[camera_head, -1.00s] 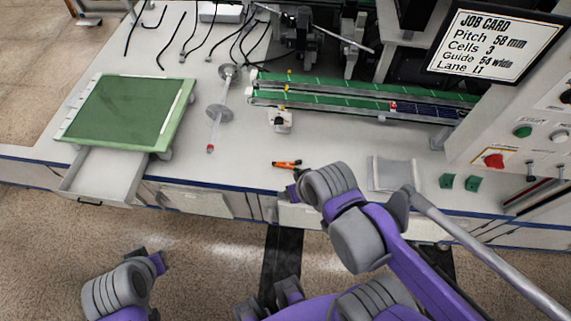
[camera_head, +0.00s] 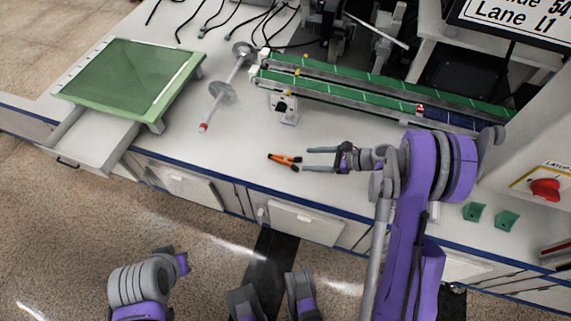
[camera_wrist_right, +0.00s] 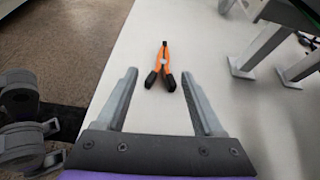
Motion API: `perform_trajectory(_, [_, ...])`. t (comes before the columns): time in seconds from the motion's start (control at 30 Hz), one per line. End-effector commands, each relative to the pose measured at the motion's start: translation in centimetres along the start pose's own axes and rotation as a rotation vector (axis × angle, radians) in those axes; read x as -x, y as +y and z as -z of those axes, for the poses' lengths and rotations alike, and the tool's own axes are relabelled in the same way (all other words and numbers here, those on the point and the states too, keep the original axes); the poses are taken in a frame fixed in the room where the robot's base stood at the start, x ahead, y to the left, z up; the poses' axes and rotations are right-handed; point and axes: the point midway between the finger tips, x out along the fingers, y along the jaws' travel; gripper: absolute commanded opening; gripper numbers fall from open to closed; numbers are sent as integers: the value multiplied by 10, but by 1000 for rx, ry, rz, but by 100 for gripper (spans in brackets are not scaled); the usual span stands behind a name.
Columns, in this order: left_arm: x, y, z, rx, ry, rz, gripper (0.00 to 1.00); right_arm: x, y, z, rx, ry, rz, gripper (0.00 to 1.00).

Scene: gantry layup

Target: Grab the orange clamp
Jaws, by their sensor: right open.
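The orange clamp (camera_head: 284,159), with black tips, lies on the white bench top near its front edge. It also shows in the right wrist view (camera_wrist_right: 163,62), ahead of the fingers and roughly centred between them. My right gripper (camera_head: 306,159) is open and empty, its two fingers pointing left at the clamp from just to its right. In the right wrist view the gripper (camera_wrist_right: 160,88) has its fingers spread wide and apart from the clamp. My left arm shows low in the head view, over the floor; its gripper cannot be made out clearly.
A green conveyor (camera_head: 345,93) runs behind the clamp, with a small white bracket (camera_head: 284,108) in front of it. A spindle with grey discs (camera_head: 222,92) and a green board (camera_head: 130,80) are at left. An open drawer (camera_head: 88,142) juts out. Green blocks (camera_head: 474,211) sit at right.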

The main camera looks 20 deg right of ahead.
Motion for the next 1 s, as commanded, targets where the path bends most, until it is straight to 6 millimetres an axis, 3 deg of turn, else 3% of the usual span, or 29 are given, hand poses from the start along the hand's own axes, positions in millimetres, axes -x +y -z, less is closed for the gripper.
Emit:
perform_trajectory(0.03, [-5,0,-2,0,-2,0,0,-1,-3,11,-33,-20,5,69])
perform_trajectory(0.17, [-8,0,-3,0,-3,0,0,-7,-6,18,-79,-52,8,69])
perform_trajectory(0.4, [-11,0,-4,0,-4,0,0,-44,-6,16,-84,-56,6,69])
perform_trajectory(0.73, [-13,0,-5,0,-5,0,0,-69,-6,14,-81,-54,6,69])
perform_trajectory(1.0, [-18,0,-6,0,-7,0,0,-107,-7,13,-82,-54,7,69])
